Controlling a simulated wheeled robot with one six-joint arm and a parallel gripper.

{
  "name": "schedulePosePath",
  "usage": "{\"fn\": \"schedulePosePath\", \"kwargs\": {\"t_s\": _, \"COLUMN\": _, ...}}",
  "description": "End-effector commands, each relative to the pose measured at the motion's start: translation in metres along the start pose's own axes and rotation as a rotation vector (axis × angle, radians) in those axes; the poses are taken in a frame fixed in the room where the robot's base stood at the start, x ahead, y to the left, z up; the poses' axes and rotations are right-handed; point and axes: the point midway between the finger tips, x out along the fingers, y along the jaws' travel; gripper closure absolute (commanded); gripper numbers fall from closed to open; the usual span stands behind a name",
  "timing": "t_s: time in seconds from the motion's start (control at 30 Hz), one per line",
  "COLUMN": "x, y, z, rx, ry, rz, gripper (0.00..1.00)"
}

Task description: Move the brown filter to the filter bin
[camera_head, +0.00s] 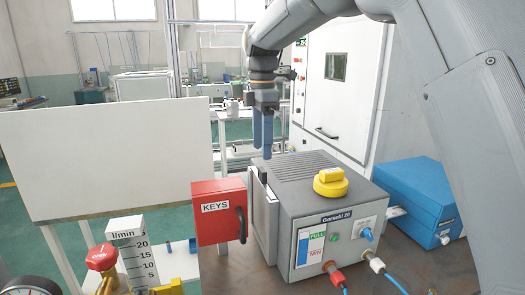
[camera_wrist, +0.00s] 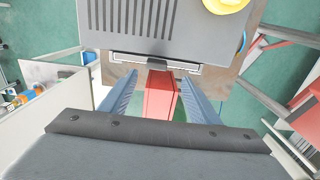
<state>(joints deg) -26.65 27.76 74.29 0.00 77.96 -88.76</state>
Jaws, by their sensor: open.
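My gripper (camera_head: 263,137) has two blue fingers and hangs pointing down above the left side of a grey compressor box (camera_head: 300,196). In the wrist view my gripper (camera_wrist: 157,97) is open and empty, its fingers spread apart. A white-framed slot holder (camera_head: 263,213) stands on the compressor's left side, with a dark tab (camera_head: 263,174) at its top just below the fingertips. The tab (camera_wrist: 157,66) also shows in the wrist view. No brown filter face can be made out; whether the tab belongs to it I cannot tell. No filter bin is identifiable.
A red KEYS box (camera_head: 218,212) stands close left of the slot holder. A yellow knob (camera_head: 330,182) sits on the compressor. A blue case (camera_head: 415,193) lies to the right. A flow meter (camera_head: 135,255) stands front left, and a white panel (camera_head: 105,155) stands behind it.

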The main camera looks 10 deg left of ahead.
Motion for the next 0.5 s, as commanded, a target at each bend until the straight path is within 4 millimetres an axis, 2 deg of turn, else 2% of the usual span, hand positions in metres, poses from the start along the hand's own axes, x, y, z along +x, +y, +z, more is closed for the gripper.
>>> {"fn": "schedulePosePath", "kwargs": {"t_s": 0.03, "x": 0.007, "y": 0.002, "z": 0.000, "rx": -0.001, "ry": 0.000, "rz": 0.000, "gripper": 0.44}}
{"fn": "schedulePosePath", "kwargs": {"t_s": 0.27, "x": 0.020, "y": 0.002, "z": -0.004, "rx": -0.008, "ry": 0.000, "rz": -0.002, "gripper": 0.44}}
{"fn": "schedulePosePath", "kwargs": {"t_s": 0.5, "x": 0.054, "y": 0.001, "z": -0.007, "rx": -0.011, "ry": 0.000, "rz": -0.003, "gripper": 0.44}}
